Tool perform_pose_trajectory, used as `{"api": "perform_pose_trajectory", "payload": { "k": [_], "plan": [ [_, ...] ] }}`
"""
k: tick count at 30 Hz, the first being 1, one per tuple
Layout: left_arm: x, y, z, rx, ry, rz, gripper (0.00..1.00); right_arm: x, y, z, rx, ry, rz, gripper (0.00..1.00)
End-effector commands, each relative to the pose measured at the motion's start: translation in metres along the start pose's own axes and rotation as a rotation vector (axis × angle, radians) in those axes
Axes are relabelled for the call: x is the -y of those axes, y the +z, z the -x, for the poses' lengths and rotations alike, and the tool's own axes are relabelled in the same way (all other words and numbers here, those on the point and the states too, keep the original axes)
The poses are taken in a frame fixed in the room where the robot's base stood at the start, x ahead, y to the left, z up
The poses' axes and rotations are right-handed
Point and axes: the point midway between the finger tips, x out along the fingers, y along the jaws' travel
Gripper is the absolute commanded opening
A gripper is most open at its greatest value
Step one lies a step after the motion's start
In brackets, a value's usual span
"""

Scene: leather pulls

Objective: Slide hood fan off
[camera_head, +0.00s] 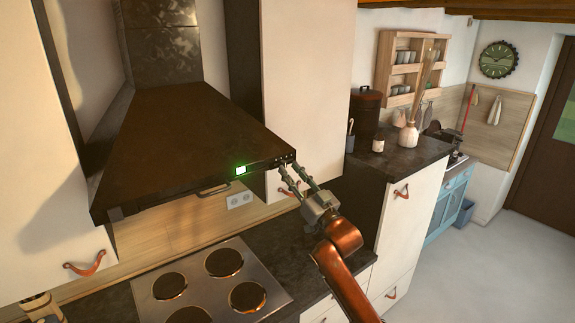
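The dark range hood (190,140) hangs above the cooktop, with a black chimney going up. Its front edge carries a control strip with a lit green display (240,170) and small controls (283,160) near the right end. My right gripper (290,172) is at the right end of that strip, just below and in front of the controls. Its two fingers are spread apart with nothing seen between them. I cannot tell whether a fingertip touches the strip. My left gripper is not in view.
A cooktop (202,285) with several burners lies below the hood. White cabinets flank the hood, including the right one (307,80). A dark counter (400,158) with a vase (409,135) and a dark canister (366,113) stands to the right. Open floor (490,270) lies beyond.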

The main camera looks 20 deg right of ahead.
Motion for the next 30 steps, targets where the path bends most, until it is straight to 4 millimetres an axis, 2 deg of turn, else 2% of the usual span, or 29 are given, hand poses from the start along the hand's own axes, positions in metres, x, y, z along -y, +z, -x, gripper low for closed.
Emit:
{"api": "perform_pose_trajectory", "payload": {
  "k": [3,6,15,27,30],
  "plan": [
    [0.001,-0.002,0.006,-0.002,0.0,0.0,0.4,0.0,-0.002,-0.015,-0.001,0.0,-0.002,0.28],
    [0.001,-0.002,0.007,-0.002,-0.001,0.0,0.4,0.0,0.0,-0.021,0.001,0.001,-0.002,0.28],
    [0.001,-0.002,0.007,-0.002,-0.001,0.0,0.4,0.0,0.001,-0.023,0.001,0.0,0.0,0.28],
    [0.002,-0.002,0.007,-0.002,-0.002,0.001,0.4,0.0,0.001,-0.023,0.001,0.0,0.0,0.01],
    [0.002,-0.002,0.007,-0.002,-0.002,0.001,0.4,0.0,0.001,-0.023,0.001,0.0,0.0,0.0]
  ]
}}
